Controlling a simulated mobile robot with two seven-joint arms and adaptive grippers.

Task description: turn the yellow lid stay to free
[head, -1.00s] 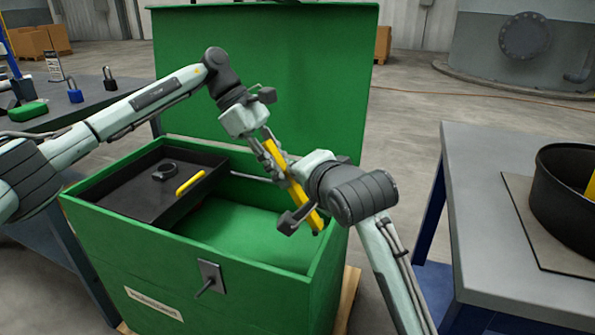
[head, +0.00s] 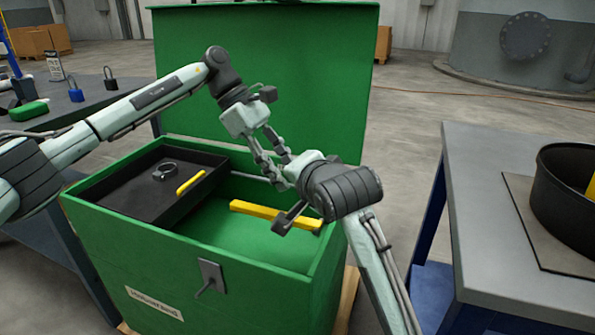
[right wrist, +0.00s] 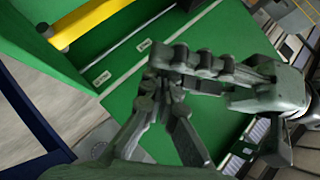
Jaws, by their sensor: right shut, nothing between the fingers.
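The yellow lid stay (head: 272,214) lies nearly level across the open green box (head: 140,255), its right end at the right wall. It also shows at the upper left of the right wrist view (right wrist: 88,22), with a dark pivot at its end. My left gripper (head: 275,165) is above the box, its fingers apart and empty. My right gripper (right wrist: 162,88) is shut and empty, its fingertips close to the left gripper's fingers. Both are clear of the stay. The green lid (head: 290,80) stands raised behind the arms.
A black tray (head: 125,190) with a dark ring (head: 165,170) and a yellow bar (head: 190,183) sits in the box's left side. A grey table (head: 490,200) stands right, with a black round pan (head: 565,215).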

